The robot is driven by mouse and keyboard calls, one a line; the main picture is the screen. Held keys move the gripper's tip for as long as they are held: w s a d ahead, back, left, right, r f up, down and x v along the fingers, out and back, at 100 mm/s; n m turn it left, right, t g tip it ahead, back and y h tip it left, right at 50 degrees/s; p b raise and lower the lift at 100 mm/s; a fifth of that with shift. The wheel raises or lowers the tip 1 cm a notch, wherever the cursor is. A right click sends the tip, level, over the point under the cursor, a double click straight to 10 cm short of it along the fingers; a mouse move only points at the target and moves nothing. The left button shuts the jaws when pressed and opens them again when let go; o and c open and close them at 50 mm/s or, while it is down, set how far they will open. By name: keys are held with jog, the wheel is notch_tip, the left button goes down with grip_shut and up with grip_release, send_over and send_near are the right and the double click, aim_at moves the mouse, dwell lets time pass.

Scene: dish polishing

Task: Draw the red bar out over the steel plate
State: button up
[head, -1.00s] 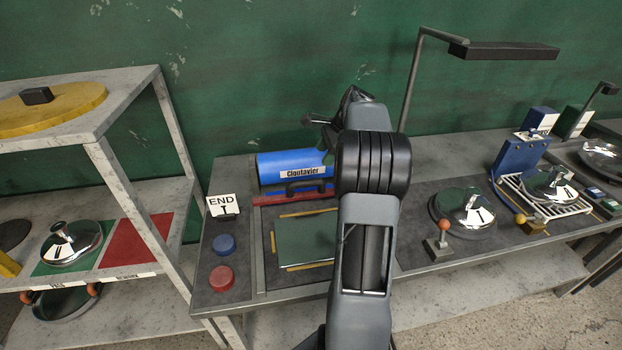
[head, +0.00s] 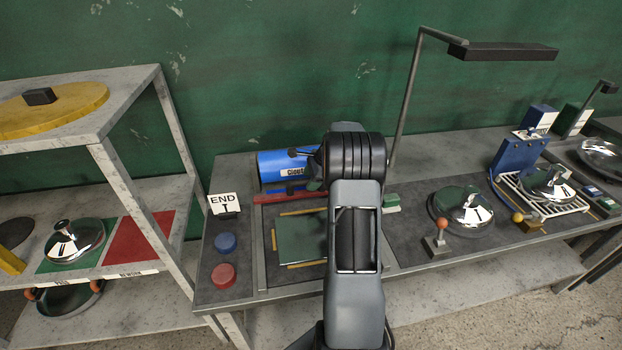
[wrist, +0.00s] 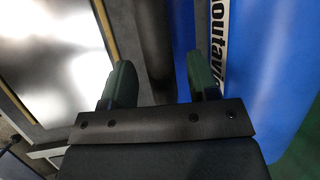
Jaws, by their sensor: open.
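The red bar (head: 285,198) lies along the back edge of the steel plate (head: 300,240), in front of the blue cylinder (head: 276,166). My gripper (head: 316,180) is low at the right end of the bar, partly hidden by my arm. In the wrist view my gripper (wrist: 163,82) is open, its green fingers apart beside the blue cylinder (wrist: 252,70). I cannot make out red between them.
A blue button (head: 225,243), a red button (head: 222,276) and an END sign (head: 223,204) stand left of the plate. A lamp post (head: 405,100) rises at the right. A shelf rack (head: 170,130) stands at the left.

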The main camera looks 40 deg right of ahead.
jog(key=shift+w+a+f, duration=0.1)
jog(key=shift+f, duration=0.1)
jog(key=shift+c, duration=0.4)
grip_shut()
